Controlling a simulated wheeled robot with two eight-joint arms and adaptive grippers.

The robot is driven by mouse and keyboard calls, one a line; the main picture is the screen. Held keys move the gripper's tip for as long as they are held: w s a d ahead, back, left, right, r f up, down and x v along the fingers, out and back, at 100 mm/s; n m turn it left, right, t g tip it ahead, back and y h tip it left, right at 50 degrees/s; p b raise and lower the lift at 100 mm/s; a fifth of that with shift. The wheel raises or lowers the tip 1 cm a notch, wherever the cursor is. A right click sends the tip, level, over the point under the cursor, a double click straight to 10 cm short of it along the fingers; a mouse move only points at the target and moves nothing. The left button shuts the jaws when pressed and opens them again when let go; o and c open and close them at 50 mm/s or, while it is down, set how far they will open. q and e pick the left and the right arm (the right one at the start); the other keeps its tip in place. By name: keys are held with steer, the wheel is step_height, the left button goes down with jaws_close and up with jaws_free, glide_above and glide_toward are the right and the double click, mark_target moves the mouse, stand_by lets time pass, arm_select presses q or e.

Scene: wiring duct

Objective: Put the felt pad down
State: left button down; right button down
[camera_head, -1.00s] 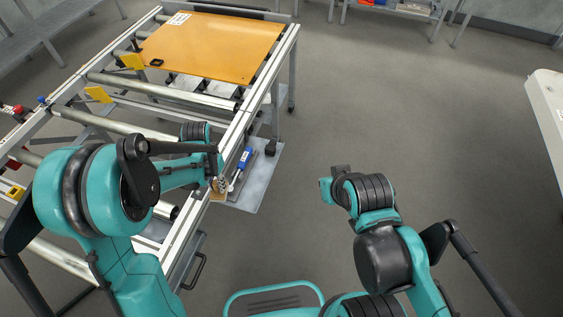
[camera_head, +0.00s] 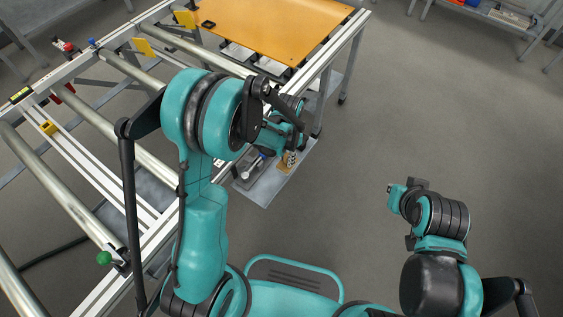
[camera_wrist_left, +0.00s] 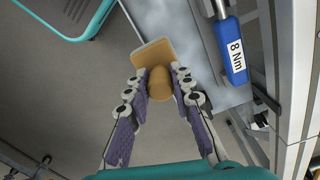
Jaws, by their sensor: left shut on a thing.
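The felt pad (camera_wrist_left: 153,53) is a tan flat block with a rounded knob (camera_wrist_left: 160,82). In the left wrist view my left gripper (camera_wrist_left: 160,76) is shut on the knob, with a finger on each side. The pad points away from the wrist, across the edge of a grey shelf. In the head view the pad (camera_head: 290,158) shows as a small tan patch below my left gripper (camera_head: 291,147), over the shelf's right part. I cannot tell whether it touches the shelf. My right gripper (camera_head: 408,190) is at the right, over the floor; its fingers are unclear.
The grey shelf (camera_head: 262,194) juts from the roller frame (camera_head: 312,75). A blue-handled tool marked 8 Nm (camera_wrist_left: 235,52) lies beside the pad. An orange board (camera_head: 275,27) lies on the frame's far end.

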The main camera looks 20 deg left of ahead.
arm_select(q)
steer(key=w+a+f, duration=0.1)
steer(key=w+a+f+b, duration=0.1)
steer(key=a, duration=0.1)
steer(key=shift+w+f, duration=0.15)
steer(key=shift+f, duration=0.15)
step_height(320, 180, down, 4)
steer(key=shift+b, duration=1.15)
steer(key=shift+r, duration=0.2)
steer(key=c, duration=1.3)
jaws_free()
steer(key=shift+f, duration=0.2)
steer(key=shift+r, duration=0.15)
